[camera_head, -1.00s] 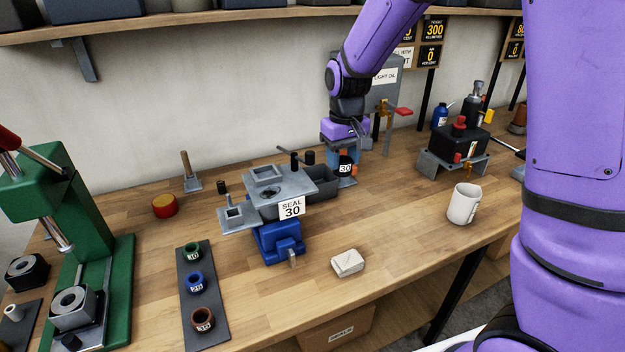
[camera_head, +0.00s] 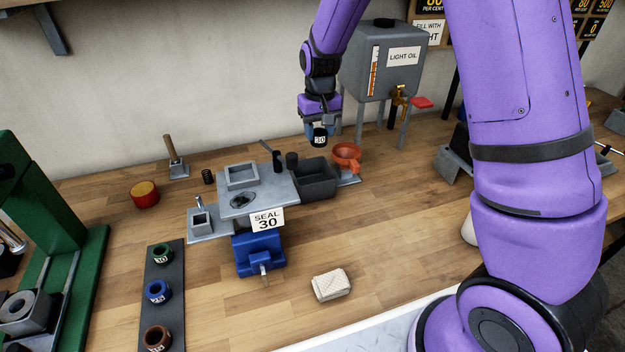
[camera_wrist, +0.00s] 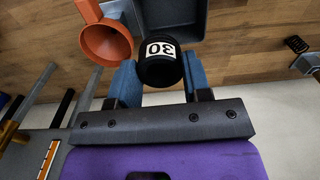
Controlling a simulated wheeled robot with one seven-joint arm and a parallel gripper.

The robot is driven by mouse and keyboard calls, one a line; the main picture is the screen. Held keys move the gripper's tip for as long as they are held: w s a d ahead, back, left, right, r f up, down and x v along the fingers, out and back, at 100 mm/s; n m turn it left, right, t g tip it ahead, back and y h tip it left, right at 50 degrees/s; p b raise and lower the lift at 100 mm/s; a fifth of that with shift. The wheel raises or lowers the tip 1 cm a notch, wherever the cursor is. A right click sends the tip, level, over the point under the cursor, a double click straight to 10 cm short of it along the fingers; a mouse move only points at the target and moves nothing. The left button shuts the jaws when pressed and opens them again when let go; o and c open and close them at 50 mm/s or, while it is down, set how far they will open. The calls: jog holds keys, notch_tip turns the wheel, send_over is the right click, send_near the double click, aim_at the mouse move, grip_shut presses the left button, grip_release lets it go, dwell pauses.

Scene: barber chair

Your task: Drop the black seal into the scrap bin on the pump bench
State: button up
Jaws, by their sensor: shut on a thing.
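The black seal (camera_head: 320,139), a short ring with a white "30" label, is held up above the bench in the head view. My gripper (camera_head: 319,131) is shut on it with blue fingers on both sides. The seal (camera_wrist: 158,68) also shows between the fingers in the wrist view. A dark grey open box (camera_head: 317,184), which looks like the scrap bin, stands on the bench below and in front of the seal. Its wall (camera_wrist: 203,17) shows beyond the seal in the wrist view. The inside of the box looks empty.
An orange-red funnel-like cup (camera_head: 346,154) stands right beside the box. The grey light oil tank (camera_head: 384,62) with its tap is close behind on the right. A grey fixture plate (camera_head: 258,190) with a "SEAL 30" sign adjoins the box on the left.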

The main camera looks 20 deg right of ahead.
aim_at(319, 144)
jog(key=shift+f, duration=2.35)
jog(key=o, duration=1)
jog(key=shift+r, duration=0.15)
notch_tip(319, 144, up, 11)
jog(key=shift+f, duration=0.2)
